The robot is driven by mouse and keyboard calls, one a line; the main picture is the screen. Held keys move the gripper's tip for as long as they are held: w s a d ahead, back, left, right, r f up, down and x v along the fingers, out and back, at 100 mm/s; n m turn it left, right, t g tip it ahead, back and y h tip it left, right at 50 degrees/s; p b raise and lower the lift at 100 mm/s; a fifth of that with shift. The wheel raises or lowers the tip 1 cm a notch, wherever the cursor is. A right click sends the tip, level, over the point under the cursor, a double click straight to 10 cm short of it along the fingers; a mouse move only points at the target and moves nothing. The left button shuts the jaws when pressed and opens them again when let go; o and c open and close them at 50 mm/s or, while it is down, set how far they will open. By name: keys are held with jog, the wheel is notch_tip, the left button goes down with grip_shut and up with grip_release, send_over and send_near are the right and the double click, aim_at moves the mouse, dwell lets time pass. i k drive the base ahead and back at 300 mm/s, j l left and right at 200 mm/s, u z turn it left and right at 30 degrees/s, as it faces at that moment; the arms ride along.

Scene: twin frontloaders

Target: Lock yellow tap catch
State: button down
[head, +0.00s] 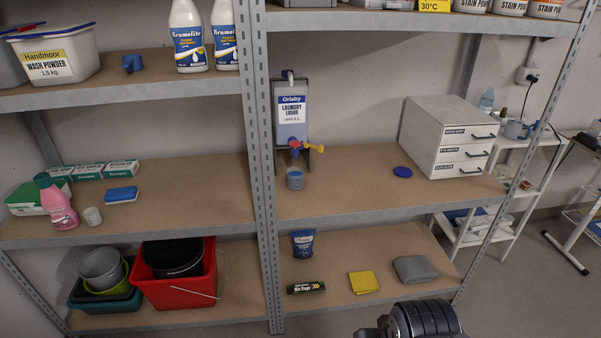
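The laundry liquid dispenser (290,110) stands on the middle shelf of the right-hand rack in the head view. At its lower front is a small tap with a red part (292,139), a blue spout (295,152) and a yellow-orange catch (312,147) sticking out to the right. The catch is too small to tell whether it is locked. A grey-blue cup (295,180) stands below the spout. A dark ribbed part of my arm shows at the bottom edge, well below and right of the tap. My gripper's fingers are not in view.
A white drawer unit (438,140) stands to the right on the same shelf, with a blue lid (402,171) before it. A metal upright (258,120) stands close left of the dispenser. The upper shelf (340,20) is above. The shelf board around the cup is mostly clear.

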aim_at(321, 148)
jog(key=i+z, duration=0.3)
jog(key=i, duration=0.85)
